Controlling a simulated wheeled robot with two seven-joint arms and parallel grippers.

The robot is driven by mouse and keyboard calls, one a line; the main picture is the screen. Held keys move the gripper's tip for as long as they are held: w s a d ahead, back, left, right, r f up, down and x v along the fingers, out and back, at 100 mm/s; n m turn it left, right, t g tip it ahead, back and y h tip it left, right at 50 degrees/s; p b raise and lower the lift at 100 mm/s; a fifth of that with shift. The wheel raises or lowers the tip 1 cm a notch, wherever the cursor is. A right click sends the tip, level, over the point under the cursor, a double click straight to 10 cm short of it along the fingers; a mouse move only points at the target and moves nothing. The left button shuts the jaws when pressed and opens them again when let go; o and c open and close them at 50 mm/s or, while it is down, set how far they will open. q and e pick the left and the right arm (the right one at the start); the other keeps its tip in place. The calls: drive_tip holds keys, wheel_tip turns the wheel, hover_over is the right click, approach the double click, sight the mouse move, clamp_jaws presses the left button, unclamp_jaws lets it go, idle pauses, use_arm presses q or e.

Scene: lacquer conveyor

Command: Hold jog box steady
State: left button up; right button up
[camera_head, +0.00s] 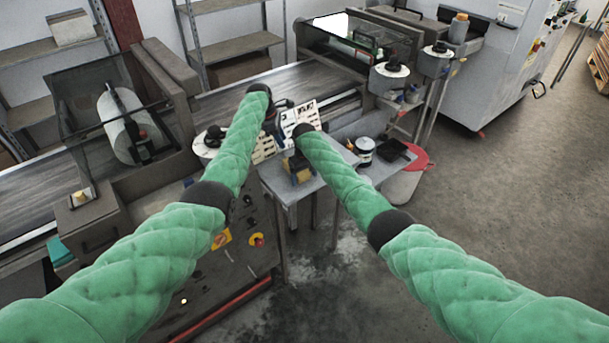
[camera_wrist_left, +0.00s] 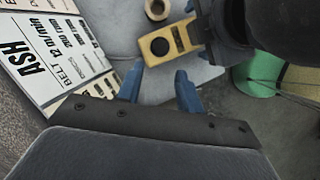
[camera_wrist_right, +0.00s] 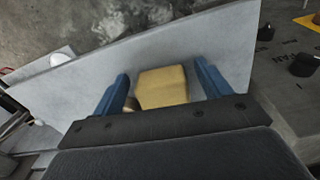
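The jog box (camera_head: 299,168) is a small yellow box with a dark round dial, lying on the grey side table. In the left wrist view the jog box (camera_wrist_left: 168,42) is above my left fingertips and apart from them. My left gripper (camera_wrist_left: 160,82) is open and empty, beside the printed cards. My right gripper (camera_wrist_right: 162,85) is open, with blue fingers on either side of the jog box (camera_wrist_right: 162,88). Small gaps show between box and fingers. In the head view my right arm partly hides the right gripper.
Printed cards (camera_wrist_left: 45,60), one reading ASH, stand beside the left gripper. A tape roll (camera_wrist_left: 157,10) lies near the jog box. A can (camera_head: 365,148) and a black tray (camera_head: 396,151) sit on the table's right. The conveyor (camera_head: 275,90) runs behind.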

use_arm(q)
drive_tip(key=shift+c, duration=0.5)
use_arm(e)
drive_tip(key=c, duration=1)
use_arm(q)
clamp_jaws()
